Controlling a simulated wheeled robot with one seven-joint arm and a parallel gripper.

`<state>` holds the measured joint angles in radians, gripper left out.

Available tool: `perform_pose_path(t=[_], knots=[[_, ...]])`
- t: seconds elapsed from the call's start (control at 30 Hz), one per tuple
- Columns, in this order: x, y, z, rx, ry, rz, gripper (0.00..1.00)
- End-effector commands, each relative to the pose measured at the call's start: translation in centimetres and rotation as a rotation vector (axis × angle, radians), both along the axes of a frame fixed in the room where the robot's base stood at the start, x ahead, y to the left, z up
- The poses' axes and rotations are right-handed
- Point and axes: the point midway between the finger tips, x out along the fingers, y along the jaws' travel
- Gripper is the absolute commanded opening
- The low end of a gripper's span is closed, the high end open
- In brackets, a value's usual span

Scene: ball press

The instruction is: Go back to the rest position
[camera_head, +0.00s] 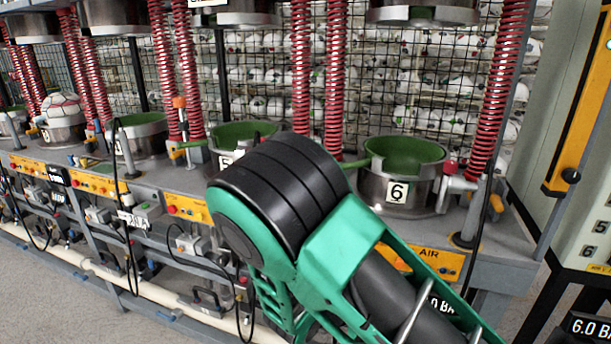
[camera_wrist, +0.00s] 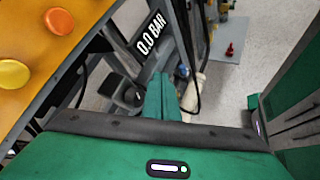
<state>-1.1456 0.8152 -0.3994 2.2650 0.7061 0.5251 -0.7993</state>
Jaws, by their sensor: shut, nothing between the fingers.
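My gripper (camera_wrist: 163,98) shows in the wrist view as two green fingers pressed together, with nothing between them. It points down past the edge of the press bench, beside the 0.0 BAR display (camera_wrist: 151,33). In the head view my green and black arm crosses the middle and lower right, in front of the bench. The gripper itself cannot be made out there.
The orange button panel (camera_wrist: 45,45) is close on the left in the wrist view. Mould cup 6 (camera_head: 398,190) is empty. A white and red ball (camera_head: 61,103) sits in a cup at the far left. A cream cabinet (camera_head: 590,200) stands right.

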Motion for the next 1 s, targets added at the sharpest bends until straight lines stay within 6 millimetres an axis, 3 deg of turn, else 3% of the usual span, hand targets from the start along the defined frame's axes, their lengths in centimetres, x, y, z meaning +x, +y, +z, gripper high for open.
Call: perform_pose_path(t=[0.2,0.5,1.0], knots=[[-2.1,-5.5,2.9,0.2,-0.055,-0.317,0.0],[-6.2,-11.2,7.2,0.438,-0.158,-0.723,0.0],[-15.2,-17.5,15.0,0.758,-0.402,-1.315,0.0]])
